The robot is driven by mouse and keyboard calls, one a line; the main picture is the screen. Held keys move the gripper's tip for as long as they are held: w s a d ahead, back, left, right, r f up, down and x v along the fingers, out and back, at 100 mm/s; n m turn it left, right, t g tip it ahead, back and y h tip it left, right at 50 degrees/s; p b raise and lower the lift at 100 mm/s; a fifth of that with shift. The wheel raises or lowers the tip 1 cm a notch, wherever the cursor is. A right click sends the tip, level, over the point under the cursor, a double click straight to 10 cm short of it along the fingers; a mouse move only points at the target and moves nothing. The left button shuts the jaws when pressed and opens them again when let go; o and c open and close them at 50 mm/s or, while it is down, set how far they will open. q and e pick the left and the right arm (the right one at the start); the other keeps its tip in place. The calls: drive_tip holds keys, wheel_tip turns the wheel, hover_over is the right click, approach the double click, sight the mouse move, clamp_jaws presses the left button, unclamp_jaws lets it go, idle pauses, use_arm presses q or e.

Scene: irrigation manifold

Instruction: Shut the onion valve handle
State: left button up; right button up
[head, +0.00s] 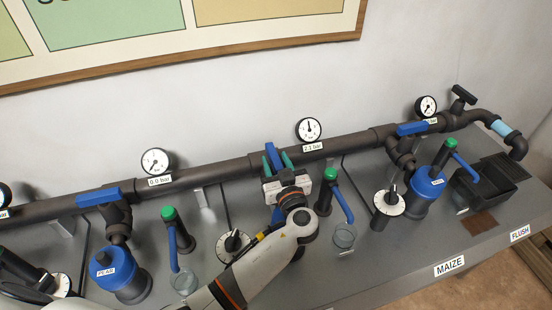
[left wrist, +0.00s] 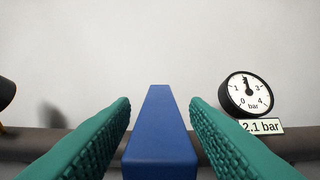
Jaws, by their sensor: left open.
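A blue valve handle (head: 271,154) on the dark pipe stands crosswise to the pipe's run. No onion label is legible here; my arm hides what lies below this valve. My left gripper (head: 277,161) is at this handle, its green-padded fingers open on either side. In the left wrist view the blue handle (left wrist: 160,135) stands between the two fingers (left wrist: 160,115), with a visible gap near the tips on both sides. My right gripper is not in view.
Pressure gauges line the pipe; the nearest gauge (head: 309,129) reads 2.1 bar. Other blue handles, left (head: 98,197) and right (head: 412,129), lie along the pipe. Green-topped taps (head: 330,175), dials (head: 389,202) and a glass cup (head: 344,237) crowd the bench around my arm.

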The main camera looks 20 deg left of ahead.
use_arm(q)
drive_tip(key=shift+w+a, duration=0.1)
drive_tip(key=shift+w, duration=0.05)
drive_tip(key=shift+c, duration=0.3)
clamp_jaws()
